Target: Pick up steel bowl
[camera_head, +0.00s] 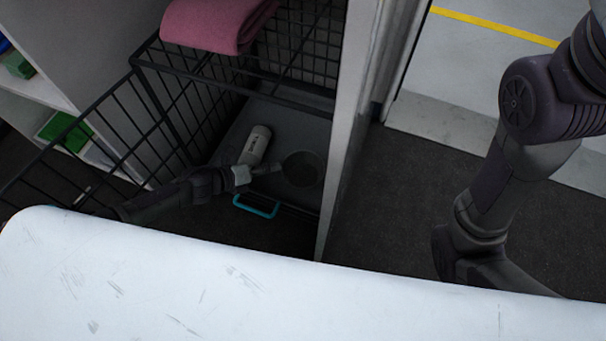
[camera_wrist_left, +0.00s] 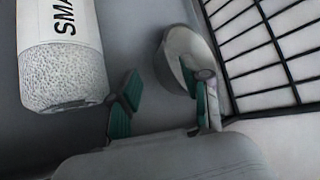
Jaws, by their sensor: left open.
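The steel bowl (camera_head: 302,169) sits on the grey floor of a wire cage, seen dim and dark in the head view. In the left wrist view the bowl (camera_wrist_left: 178,48) looks grey and round, just beyond my fingers. My left gripper (camera_head: 274,169) reaches into the cage from the left, right beside the bowl. In the wrist view my left gripper (camera_wrist_left: 168,82) is open, with green pads. One finger overlaps the bowl's near right rim; the other is left of the bowl. I cannot tell whether they touch it. My right gripper is out of view.
A white bottle (camera_head: 257,144) lies beside the bowl; it also shows in the wrist view (camera_wrist_left: 62,55). Black wire bars (camera_head: 185,112) enclose the space. A pink towel (camera_head: 215,24) lies on top. A teal-edged item (camera_head: 256,206) is in front. A pale panel (camera_head: 342,130) stands at right.

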